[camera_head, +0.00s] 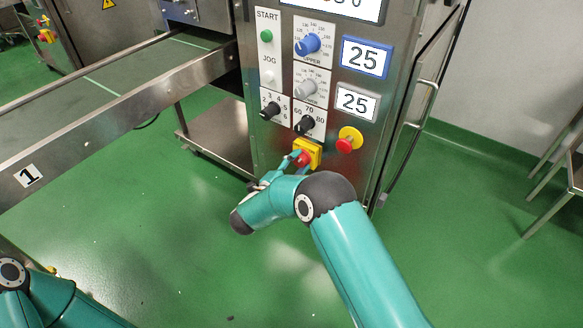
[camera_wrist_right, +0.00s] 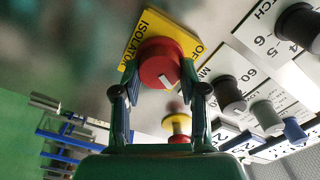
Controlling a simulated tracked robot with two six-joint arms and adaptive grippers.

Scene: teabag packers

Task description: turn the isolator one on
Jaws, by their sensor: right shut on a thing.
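The isolator is a yellow plate (camera_head: 313,147) with a red rotary knob (camera_head: 303,159), low on the front of the steel control cabinet. In the right wrist view the plate (camera_wrist_right: 143,33) reads ISOLATOR, and the red knob (camera_wrist_right: 160,57) has a white mark near its lower edge. My right gripper (camera_head: 293,161) is at the knob, with its two fingers shut on opposite sides of it. The fingers hide part of the knob's edge. My left arm shows at the bottom left of the head view; its gripper is out of view.
Above the isolator are black selector dials (camera_head: 304,124), a blue dial (camera_head: 307,44) and a green start button (camera_head: 266,36). A red emergency stop (camera_head: 345,145) sits close to its right. A conveyor labelled 1 (camera_head: 28,176) runs at left.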

